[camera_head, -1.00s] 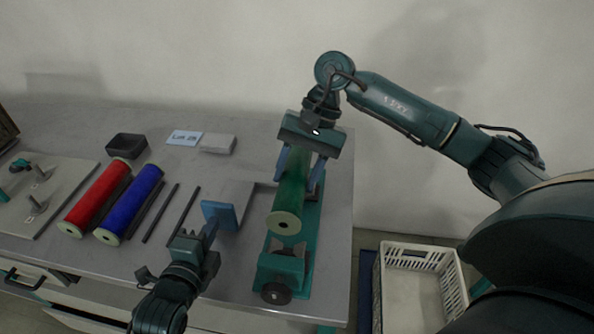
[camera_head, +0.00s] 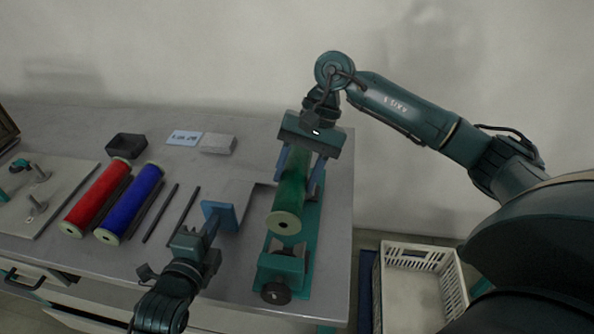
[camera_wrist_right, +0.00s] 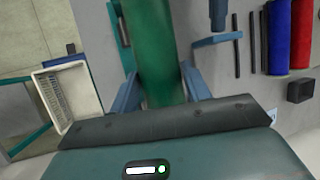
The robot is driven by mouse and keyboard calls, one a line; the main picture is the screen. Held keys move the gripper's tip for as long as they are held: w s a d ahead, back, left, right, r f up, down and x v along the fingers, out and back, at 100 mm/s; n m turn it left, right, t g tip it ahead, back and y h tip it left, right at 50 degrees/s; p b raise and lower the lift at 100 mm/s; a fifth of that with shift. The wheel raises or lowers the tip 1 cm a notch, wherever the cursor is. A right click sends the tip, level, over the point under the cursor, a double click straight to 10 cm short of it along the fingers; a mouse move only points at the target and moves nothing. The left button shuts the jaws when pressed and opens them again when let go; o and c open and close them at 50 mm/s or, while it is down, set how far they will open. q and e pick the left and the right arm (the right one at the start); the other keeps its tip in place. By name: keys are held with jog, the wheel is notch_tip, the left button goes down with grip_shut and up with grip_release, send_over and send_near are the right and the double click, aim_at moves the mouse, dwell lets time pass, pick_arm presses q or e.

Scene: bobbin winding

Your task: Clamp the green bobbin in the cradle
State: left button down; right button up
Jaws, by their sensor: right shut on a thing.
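The green bobbin (camera_head: 289,197) is a long green roll with a pale end disc facing the near side. My right gripper (camera_head: 300,178) is shut on it from above, and its two blue fingers straddle the roll. The bobbin also shows in the right wrist view (camera_wrist_right: 155,50). The teal cradle (camera_head: 284,266) lies under and in front of the bobbin, with a notched near block and a dark knob (camera_head: 275,293). The bobbin appears to be above the notch; contact at the far end is hidden. My left gripper (camera_head: 221,216) is left of the cradle, seen edge-on, apparently empty.
A black tray (camera_head: 127,146), a grey block (camera_head: 218,144) and a label card (camera_head: 185,138) are behind. A white crate (camera_head: 413,300) stands right of the table.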

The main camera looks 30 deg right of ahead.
aim_at(217, 213)
pick_arm(q)
jog(key=shift+r+x, duration=0.2)
jog(key=shift+x, duration=0.95)
jog(key=shift+r+x, duration=0.25)
jog(key=shift+x, duration=0.95)
pick_arm(e)
jog(key=shift+f, duration=0.15)
jog(key=shift+f, duration=2.85)
jog(key=shift+f, duration=0.15)
jog(key=shift+f, duration=1.25)
jog(key=o, duration=1.2)
